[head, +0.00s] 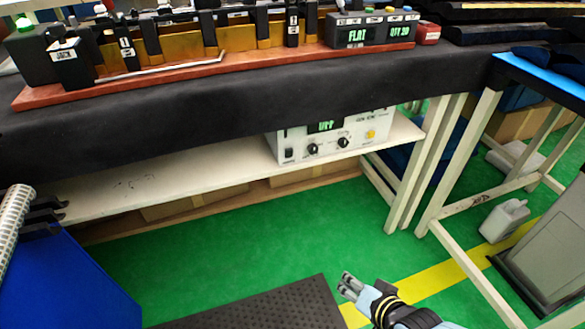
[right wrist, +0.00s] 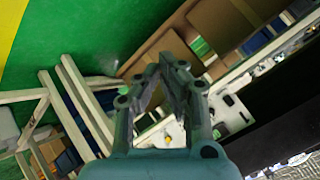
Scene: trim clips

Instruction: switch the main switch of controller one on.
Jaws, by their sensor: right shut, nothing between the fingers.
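In the head view a white controller box (head: 352,150) stands on the shelf under the bench. Its front has a green display (head: 326,126), two dark knobs, a yellow button (head: 370,134) and a small black switch (head: 289,153) at the lower left. Which way the switch is set is too small to tell. My right gripper (head: 347,286) is shut and empty, low over the floor and well apart from the box. In the right wrist view the gripper (right wrist: 168,62) points toward the shelf, with part of the white box (right wrist: 232,112) beyond it. My left gripper does not show.
The dark bench top (head: 220,95) overhangs the box and carries a red fixture board (head: 215,68). White table legs (head: 415,165) stand right of the box. A blue bin (head: 65,280) is at the left. Green floor (head: 300,225) lies open before the shelf.

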